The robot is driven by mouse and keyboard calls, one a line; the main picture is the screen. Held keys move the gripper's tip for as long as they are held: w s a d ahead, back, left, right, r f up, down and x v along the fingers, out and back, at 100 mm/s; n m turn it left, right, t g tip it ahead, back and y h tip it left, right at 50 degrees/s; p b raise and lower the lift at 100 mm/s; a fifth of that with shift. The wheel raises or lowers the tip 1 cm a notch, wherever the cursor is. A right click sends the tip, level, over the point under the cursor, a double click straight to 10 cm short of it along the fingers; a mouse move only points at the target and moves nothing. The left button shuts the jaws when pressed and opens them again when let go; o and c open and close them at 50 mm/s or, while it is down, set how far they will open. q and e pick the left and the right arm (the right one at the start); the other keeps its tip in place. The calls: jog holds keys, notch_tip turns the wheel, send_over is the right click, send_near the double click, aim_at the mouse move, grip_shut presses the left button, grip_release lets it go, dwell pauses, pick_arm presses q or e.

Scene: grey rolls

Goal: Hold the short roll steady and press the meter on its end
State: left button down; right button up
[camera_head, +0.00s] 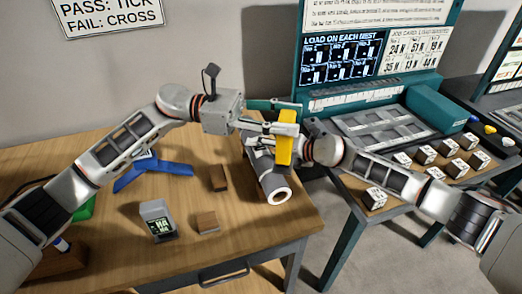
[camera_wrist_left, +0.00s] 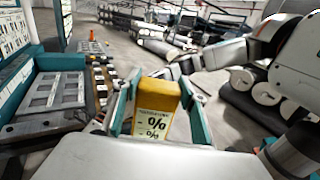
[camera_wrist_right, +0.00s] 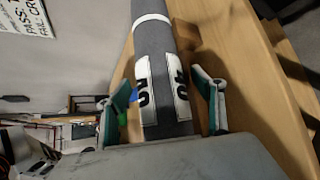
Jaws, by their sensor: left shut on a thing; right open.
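The short grey roll (camera_head: 268,172) lies on the wooden table near its right edge, its pale hollow end toward the front. My right gripper (camera_head: 262,139) is open over the roll. In the right wrist view, the roll (camera_wrist_right: 164,70), with a white band and two black-marked labels, runs between the spread fingers (camera_wrist_right: 164,103), with small gaps beside it.
A small grey display device (camera_head: 157,220), wooden blocks (camera_head: 218,177) and a blue stand (camera_head: 155,172) are on the table. A teal test station (camera_head: 375,95) and a side table with several labelled cubes (camera_head: 425,154) stand to the right. The two grippers are close together.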

jog(key=shift+w+a+f, duration=0.15)
jog(key=shift+w+a, duration=0.05)
jog(key=shift+a, duration=0.1)
jog(key=c, duration=1.4)
pick_arm(q)
jog(key=shift+s+d, duration=0.3)
jog(key=s+d+f+m+g+y, duration=0.2)
jog(key=s+d+f+m+y, duration=0.1)
jog(key=s+d+f+y, duration=0.4)
jog(key=s+d+f+m+g+y, duration=0.1)
jog(key=s+d+f+m+y, duration=0.25)
jog(key=s, duration=0.55)
pick_arm(e)
jog(key=shift+d, duration=0.1)
pick_arm(q)
jog(key=s+a+f+m+t+y, duration=0.1)
jog(key=a+f+m+t+y, duration=0.1)
jog(key=f, duration=0.5)
jog(key=s+a+f+m+t+y, duration=0.2)
jog(key=f+m+t+y, duration=0.1)
jog(key=f, duration=0.5)
jog(key=shift+a+f+t+y, duration=0.2)
jog(key=shift+a+t+y, duration=0.15)
jog(key=shift+t+y, duration=0.65)
jog(key=shift+m, duration=0.25)
